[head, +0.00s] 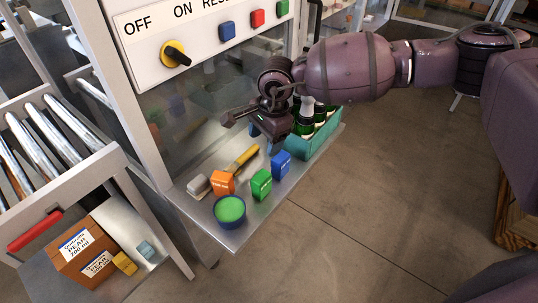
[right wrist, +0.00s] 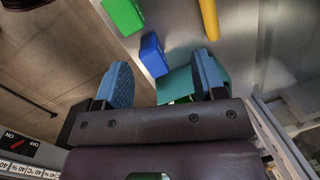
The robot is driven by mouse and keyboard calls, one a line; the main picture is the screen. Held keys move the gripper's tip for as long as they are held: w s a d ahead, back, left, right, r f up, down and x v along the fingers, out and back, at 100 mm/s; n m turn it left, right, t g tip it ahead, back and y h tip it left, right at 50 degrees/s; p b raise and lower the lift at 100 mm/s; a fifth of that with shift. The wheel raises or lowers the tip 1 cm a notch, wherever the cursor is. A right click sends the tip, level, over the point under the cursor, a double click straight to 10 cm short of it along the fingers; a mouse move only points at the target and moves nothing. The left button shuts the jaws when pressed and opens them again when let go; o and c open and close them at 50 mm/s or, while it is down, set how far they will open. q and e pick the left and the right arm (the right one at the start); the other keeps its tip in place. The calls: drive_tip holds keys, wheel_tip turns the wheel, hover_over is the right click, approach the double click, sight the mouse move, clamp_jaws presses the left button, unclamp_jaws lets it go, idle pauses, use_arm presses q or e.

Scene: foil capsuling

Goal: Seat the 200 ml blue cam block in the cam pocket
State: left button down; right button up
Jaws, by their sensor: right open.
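The blue cam block (head: 281,163) stands upright on the steel shelf (head: 240,236), at the right of the green block (head: 261,184) and the orange block (head: 222,183). My right gripper (head: 268,138) is open and empty above the shelf, a little behind the blue block. In the right wrist view the blue block (right wrist: 153,55) lies beyond the gap between the two blue fingertips (right wrist: 164,78), apart from them. The green block shows farther off there (right wrist: 123,15). I cannot make out the cam pocket in either view. My left gripper is out of view.
A teal crate of bottles (head: 325,141) stands close to the right gripper. A yellow-handled brush (head: 243,157) and a blue tub of green stuff (head: 229,210) share the shelf. Behind is a panel with a knob (head: 175,54). A carton (head: 86,252) sits lower left.

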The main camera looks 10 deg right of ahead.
sight(281, 156)
drive_tip(key=d+n+h, duration=0.1)
drive_tip(key=d+h, duration=0.1)
drive_tip(key=d+n, duration=0.1)
drive_tip(key=shift+w+d+n+h, duration=0.3)
drive_tip(key=shift+w+d+h, duration=0.05)
drive_tip(key=shift+h, duration=0.05)
drive_tip(key=shift+s, duration=0.15)
drive_tip(key=f, duration=0.7)
drive_tip(key=d+f, duration=0.1)
drive_tip(key=f, duration=0.2)
drive_tip(key=shift+w+f, duration=0.4)
drive_tip(key=c, duration=1.1)
